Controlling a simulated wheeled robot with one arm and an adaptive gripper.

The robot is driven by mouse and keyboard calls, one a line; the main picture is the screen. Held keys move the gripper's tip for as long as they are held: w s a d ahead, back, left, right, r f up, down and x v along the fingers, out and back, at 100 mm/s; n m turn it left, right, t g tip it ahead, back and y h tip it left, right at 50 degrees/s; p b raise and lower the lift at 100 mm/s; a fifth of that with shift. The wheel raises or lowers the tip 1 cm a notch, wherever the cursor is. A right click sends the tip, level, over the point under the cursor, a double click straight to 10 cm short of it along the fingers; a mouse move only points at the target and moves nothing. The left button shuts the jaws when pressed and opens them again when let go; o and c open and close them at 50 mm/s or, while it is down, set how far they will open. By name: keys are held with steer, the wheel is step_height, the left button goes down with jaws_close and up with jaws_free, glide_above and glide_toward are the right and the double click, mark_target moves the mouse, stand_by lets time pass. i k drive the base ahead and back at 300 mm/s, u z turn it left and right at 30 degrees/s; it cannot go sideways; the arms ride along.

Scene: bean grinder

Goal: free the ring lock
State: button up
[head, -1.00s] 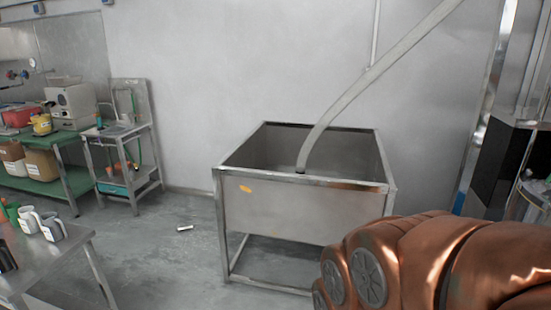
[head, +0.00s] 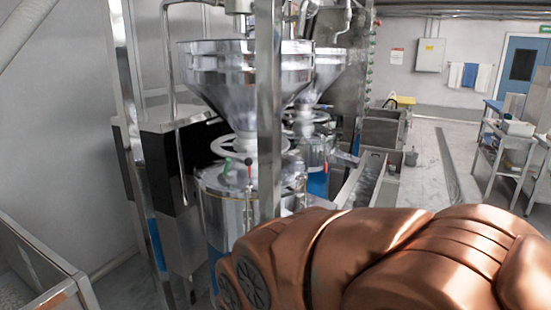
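A steel bean grinder stands near the middle of the head view, with a wide funnel hopper (head: 222,75) on top and a round steel drum body (head: 225,205) below. A pale spoked ring (head: 222,147) sits between hopper and drum; I cannot tell for sure whether it is the ring lock. A thin rod with a red knob (head: 248,161) stands in front of the ring. A steel post hides part of the ring and hopper. My copper-coloured arm fills the lower right and covers the drum's lower right part. My gripper is not in view.
A second similar grinder (head: 318,90) stands right behind the first. A steel basin (head: 62,288) is at the lower left. An upright steel post (head: 268,110) stands close in front of the grinder. Open floor (head: 430,165) runs to the back right, beside a steel table (head: 515,140).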

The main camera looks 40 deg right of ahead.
mark_target(225, 174)
steer(key=z, duration=0.4)
steer(key=i, duration=0.45)
steer(key=z, duration=0.3)
steer(key=k, duration=1.1)
steer(key=u, duration=1.4)
steer(key=i, duration=1.45)
steer(key=z, duration=1)
steer(key=i, duration=0.5)
steer(key=z, duration=0.5)
